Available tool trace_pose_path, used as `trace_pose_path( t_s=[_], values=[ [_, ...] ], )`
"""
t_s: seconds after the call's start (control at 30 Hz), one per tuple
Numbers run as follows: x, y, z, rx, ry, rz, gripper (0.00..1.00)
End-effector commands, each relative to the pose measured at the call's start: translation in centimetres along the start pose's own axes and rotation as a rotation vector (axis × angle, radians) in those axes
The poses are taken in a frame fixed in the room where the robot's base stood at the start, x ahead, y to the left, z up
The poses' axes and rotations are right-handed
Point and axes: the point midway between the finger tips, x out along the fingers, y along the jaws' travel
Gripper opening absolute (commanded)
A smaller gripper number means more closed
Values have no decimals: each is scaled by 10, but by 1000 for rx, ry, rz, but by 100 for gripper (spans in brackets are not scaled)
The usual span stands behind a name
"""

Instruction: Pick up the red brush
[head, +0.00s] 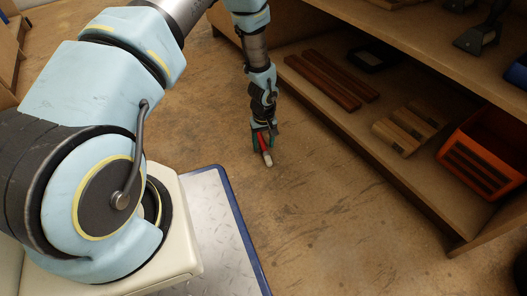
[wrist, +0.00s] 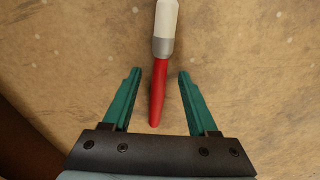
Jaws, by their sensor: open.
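The red brush lies on the brown floor. In the wrist view its red handle (wrist: 158,92) points down between my fingers, with a grey collar and a white end toward the top edge. In the head view the brush (head: 267,157) shows at the tip of my arm, partly hidden by the gripper. My gripper (wrist: 158,72) is open, with one teal finger on each side of the handle and a gap on both sides. In the head view my gripper (head: 262,134) points down at the floor.
A wooden shelf unit (head: 420,185) stands to the right of my gripper. Its lower board holds dark wooden strips (head: 325,80), light wood blocks (head: 410,128) and an orange bin (head: 483,150). The floor (head: 335,215) in front of the shelf is clear.

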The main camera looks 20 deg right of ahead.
Motion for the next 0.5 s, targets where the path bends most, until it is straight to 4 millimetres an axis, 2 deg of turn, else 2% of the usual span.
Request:
trace_pose_path(
  t_s=[0.27, 0.5],
  values=[
    [4, 0, 0, 0, 1, 1, 59],
    [3, 0, 0, 0, 1, 1, 34]
  ],
)
